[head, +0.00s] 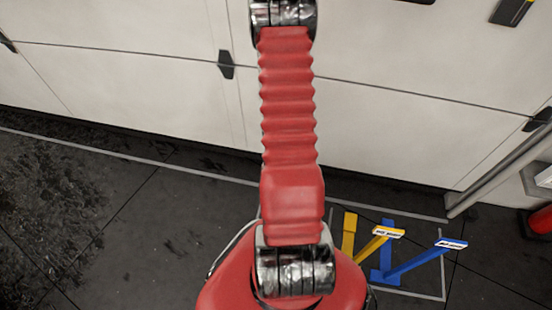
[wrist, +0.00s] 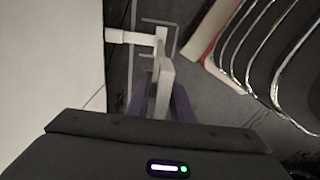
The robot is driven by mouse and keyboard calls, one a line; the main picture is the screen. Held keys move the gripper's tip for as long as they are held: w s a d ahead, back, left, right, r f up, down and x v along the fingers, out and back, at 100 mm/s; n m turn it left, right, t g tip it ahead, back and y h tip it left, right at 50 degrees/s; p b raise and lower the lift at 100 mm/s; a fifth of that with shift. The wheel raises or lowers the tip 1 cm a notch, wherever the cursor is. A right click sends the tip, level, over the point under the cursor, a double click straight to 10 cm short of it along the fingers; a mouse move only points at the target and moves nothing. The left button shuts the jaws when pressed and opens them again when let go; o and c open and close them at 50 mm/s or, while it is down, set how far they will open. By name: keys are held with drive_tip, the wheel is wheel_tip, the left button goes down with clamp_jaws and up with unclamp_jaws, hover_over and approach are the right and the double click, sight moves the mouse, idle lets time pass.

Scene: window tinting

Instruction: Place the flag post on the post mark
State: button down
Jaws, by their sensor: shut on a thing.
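In the wrist view, my gripper (wrist: 162,98) has its dark purple fingers on either side of a pale post (wrist: 162,72), and is shut on it. I take this to be the flag post. A pale bar (wrist: 128,37) reaches left from near its far end to the white wall; I cannot tell whether it belongs to the post. Grey painted lines (wrist: 176,38) show on the dark floor beyond. I cannot tell which marking is the post mark. My gripper and the pale post are out of the head view.
In the head view, a yellow stand (head: 349,235) and a blue stand (head: 415,262) are inside a grey floor outline (head: 443,275) at right. White panels (head: 130,70) run along the back. A red object (head: 541,220) stands far right. In the wrist view, curved chrome bars (wrist: 262,50) are at right.

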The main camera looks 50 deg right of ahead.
drive_tip(key=shift+f, duration=2)
drive_tip(key=c, duration=1.6)
unclamp_jaws()
drive_tip(key=shift+f, duration=0.1)
drive_tip(key=shift+o, duration=0.2)
drive_tip(key=shift+r, duration=6.1)
